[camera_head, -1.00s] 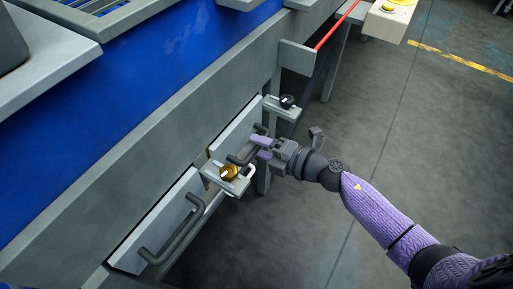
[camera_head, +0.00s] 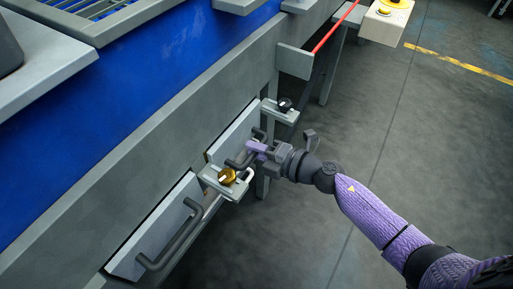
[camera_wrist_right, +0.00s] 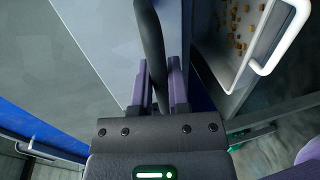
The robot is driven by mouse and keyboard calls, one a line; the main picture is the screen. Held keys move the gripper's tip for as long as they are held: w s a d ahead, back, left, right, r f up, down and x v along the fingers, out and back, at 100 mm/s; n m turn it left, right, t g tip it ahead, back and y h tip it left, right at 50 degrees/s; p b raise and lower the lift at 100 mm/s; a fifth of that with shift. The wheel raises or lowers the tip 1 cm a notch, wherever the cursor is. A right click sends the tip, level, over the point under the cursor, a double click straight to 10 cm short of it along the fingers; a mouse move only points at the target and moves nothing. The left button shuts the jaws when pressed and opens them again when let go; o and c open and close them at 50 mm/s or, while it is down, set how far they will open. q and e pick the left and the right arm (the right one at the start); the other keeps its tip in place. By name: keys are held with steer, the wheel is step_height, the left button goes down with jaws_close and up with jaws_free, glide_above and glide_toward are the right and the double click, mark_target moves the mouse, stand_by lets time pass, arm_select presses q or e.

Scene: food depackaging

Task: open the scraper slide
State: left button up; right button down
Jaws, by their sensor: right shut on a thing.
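Two light grey slide panels sit in the side of the machine, each with a dark bar handle. The far panel (camera_head: 229,137) has its handle (camera_head: 236,164) gripped by my right gripper (camera_head: 255,149). In the right wrist view the dark handle bar (camera_wrist_right: 151,45) runs between the two purple fingers (camera_wrist_right: 158,82), which are shut on it. The near panel (camera_head: 150,232) has a free handle (camera_head: 178,238). No label shows which panel is the scraper slide. The far panel looks roughly flush with the frame. My left gripper is not in view.
A brass knob (camera_head: 227,175) on a grey bracket stands beside the gripped handle, and a black knob (camera_head: 285,104) on another bracket is just beyond. The right wrist view shows a tray with brown pellets and a white handle (camera_wrist_right: 285,40). Floor to the right is clear.

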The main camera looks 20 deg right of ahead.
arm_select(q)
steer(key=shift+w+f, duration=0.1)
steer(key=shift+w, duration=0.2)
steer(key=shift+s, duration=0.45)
arm_select(e)
steer(key=shift+s+d, duration=0.1)
